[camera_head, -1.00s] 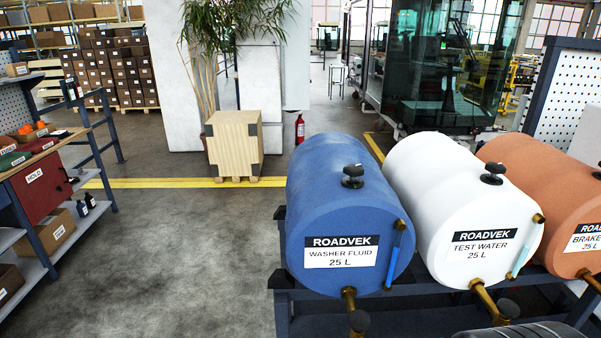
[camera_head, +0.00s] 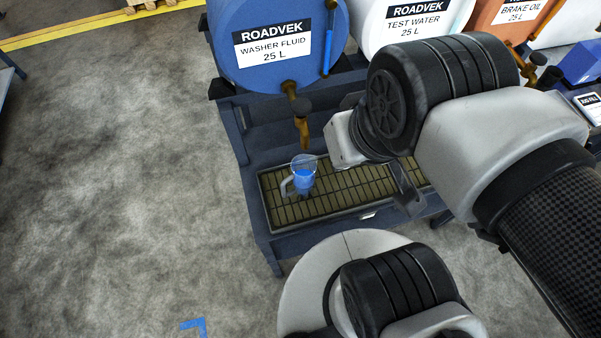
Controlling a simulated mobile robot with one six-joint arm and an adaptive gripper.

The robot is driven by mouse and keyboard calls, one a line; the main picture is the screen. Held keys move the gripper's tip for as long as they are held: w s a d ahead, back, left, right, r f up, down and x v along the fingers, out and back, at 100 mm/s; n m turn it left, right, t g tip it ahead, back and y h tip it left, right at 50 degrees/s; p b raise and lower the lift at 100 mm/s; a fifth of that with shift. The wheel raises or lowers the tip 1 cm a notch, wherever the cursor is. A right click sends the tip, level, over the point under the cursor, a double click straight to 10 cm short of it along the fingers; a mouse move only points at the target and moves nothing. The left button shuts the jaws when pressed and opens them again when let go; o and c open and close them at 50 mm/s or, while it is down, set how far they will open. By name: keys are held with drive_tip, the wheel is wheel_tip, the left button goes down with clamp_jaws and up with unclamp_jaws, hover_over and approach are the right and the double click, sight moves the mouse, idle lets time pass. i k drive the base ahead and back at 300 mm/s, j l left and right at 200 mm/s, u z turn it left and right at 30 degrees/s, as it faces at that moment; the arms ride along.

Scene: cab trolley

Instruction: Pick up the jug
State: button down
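The jug (camera_head: 303,178) is a small clear vessel with blue liquid in it and a pale handle on its left side. It stands upright on the slatted drip tray (camera_head: 262,200), below the brass tap (camera_head: 303,133) of the blue washer fluid barrel (camera_head: 240,62). My gripper (camera_head: 342,140) is just right of the jug, at the end of my arm. My wrist and arm links hide much of it, and its fingers cannot be made out clearly. I cannot tell whether it touches the jug.
A white test water barrel (camera_head: 372,38) and an orange brake oil barrel (camera_head: 490,22) stand to the right on the same dark rack (camera_head: 235,125). A blue box (camera_head: 582,62) is at the far right. The floor on the left is clear, with a blue floor mark (camera_head: 195,326).

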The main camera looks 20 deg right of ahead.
sight(303, 167)
drive_tip(key=u, duration=1.4)
drive_tip(key=i+j+u, duration=0.3)
drive_tip(key=j, duration=0.2)
drive_tip(key=i+j+u, duration=0.15)
drive_tip(key=j+u, duration=0.15)
drive_tip(key=j, duration=0.25)
drive_tip(key=i+j+u, duration=0.35)
drive_tip(key=i+z, duration=0.2)
drive_tip(key=z, duration=0.2)
drive_tip(key=i+z, duration=0.2)
drive_tip(key=z, duration=0.2)
drive_tip(key=i+j+z, duration=0.1)
drive_tip(key=z, duration=0.3)
drive_tip(key=i+j+z, duration=0.15)
drive_tip(key=z, duration=0.25)
drive_tip(key=i+z, duration=0.15)
drive_tip(key=z, duration=0.3)
drive_tip(key=i+z, duration=0.15)
drive_tip(key=z, duration=0.35)
drive_tip(key=i+z, duration=0.15)
drive_tip(key=z, duration=0.3)
drive_tip(key=i+j+z, duration=0.1)
drive_tip(key=z, duration=0.4)
drive_tip(key=i+j+z, duration=0.15)
drive_tip(key=z, duration=0.3)
drive_tip(key=i+j+z, duration=0.2)
drive_tip(key=z, duration=0.25)
drive_tip(key=i+j+z, duration=0.4)
drive_tip(key=k+l, duration=0.1)
